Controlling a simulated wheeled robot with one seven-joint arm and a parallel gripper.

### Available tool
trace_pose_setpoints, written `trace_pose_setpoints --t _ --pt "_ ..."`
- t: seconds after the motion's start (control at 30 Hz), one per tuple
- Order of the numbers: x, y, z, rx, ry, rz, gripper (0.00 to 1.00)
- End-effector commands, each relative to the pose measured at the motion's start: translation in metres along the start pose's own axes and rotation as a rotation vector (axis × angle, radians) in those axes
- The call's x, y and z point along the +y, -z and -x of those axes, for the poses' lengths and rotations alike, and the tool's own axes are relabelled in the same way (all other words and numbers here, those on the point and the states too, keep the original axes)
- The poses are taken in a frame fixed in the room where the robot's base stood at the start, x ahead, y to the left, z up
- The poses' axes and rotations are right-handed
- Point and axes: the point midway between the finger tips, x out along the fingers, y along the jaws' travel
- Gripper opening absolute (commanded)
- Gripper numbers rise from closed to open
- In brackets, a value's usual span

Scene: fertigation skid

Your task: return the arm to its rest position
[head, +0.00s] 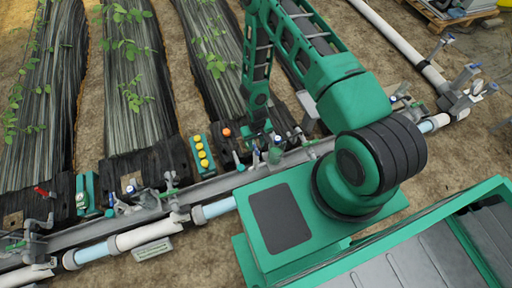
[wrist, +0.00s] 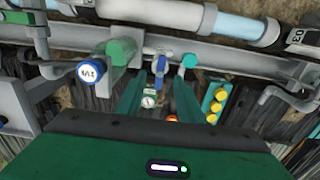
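My green arm reaches from my base over the skid's pipe rail in the head view. My gripper (head: 262,138) hangs low over the fittings right of the yellow-button box. In the wrist view my gripper (wrist: 158,88) shows two green fingers standing apart, with a gap between them. A small round gauge (wrist: 149,101) and a blue-handled valve (wrist: 161,66) show through that gap. I see nothing held. Whether a finger touches any fitting cannot be told.
A grey rail (head: 92,232) with white and pale blue pipe runs across. A green box with yellow buttons (head: 202,153) stands left of my gripper. A blue-capped fitting (wrist: 90,71) is close beside the fingers. Planted beds (head: 125,75) lie behind; a pallet (head: 455,12) is far right.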

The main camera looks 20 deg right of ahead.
Motion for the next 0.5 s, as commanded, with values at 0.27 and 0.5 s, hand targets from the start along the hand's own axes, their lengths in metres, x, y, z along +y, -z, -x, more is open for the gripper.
trace_pose_setpoints --t 0.27,0.5 --pt "0.0 -0.0006 0.0066 -0.001 0.0 0.0 0.34" --pt "0.0 -0.0006 0.0063 -0.001 0.0 0.0 0.34"
